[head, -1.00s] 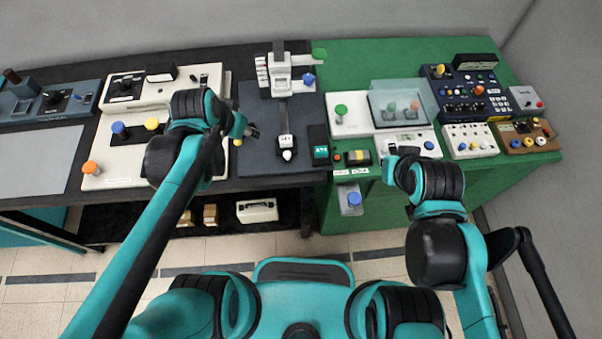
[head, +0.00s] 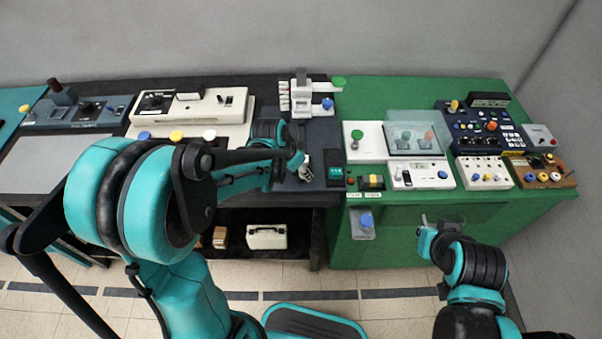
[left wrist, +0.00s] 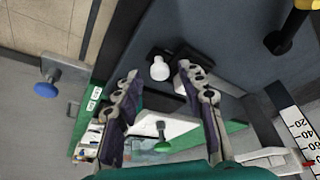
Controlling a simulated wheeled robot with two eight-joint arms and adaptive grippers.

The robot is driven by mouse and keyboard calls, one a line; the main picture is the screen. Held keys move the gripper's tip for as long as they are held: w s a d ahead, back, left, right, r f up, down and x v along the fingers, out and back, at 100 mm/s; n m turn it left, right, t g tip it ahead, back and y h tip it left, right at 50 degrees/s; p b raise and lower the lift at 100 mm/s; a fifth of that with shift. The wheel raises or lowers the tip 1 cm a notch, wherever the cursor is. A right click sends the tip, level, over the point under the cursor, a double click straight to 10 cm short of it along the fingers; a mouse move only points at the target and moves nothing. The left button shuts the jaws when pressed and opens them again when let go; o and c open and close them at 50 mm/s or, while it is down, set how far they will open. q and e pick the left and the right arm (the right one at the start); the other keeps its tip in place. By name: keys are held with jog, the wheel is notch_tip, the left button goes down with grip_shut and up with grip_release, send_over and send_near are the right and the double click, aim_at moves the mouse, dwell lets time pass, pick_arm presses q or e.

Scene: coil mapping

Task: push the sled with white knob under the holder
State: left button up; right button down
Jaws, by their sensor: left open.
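The sled's white knob (left wrist: 160,68) stands on a dark sled (left wrist: 166,54) on the dark grey board. In the left wrist view the knob shows between the fingertips of my open left gripper (left wrist: 157,74); whether they touch it is unclear. In the head view the left gripper (head: 300,163) is over the front of the board and hides most of the sled; the knob (head: 306,174) shows just past it. The white holder (head: 301,98) stands at the back of the board. My right gripper (head: 428,228) hangs before the green bench, apart from everything; its fingers are unclear.
A grey box with a blue knob (head: 364,224) juts from the bench front. White panels with coloured knobs (head: 210,134) lie left.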

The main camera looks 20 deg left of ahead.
pick_arm(q)
jog(key=shift+w+f, duration=0.1)
jog(key=shift+f, duration=0.15)
grip_shut()
jog(key=w+a, duration=0.1)
jog(key=w, duration=0.3)
jog(key=w+a, duration=0.1)
jog(key=w, duration=0.3)
jog(key=w+a, duration=0.1)
jog(key=w, duration=0.3)
jog(key=shift+w+a+r, duration=0.1)
jog(key=shift+w+a, duration=0.2)
jog(key=shift+a, duration=0.05)
grip_release()
jog(key=shift+w, duration=0.15)
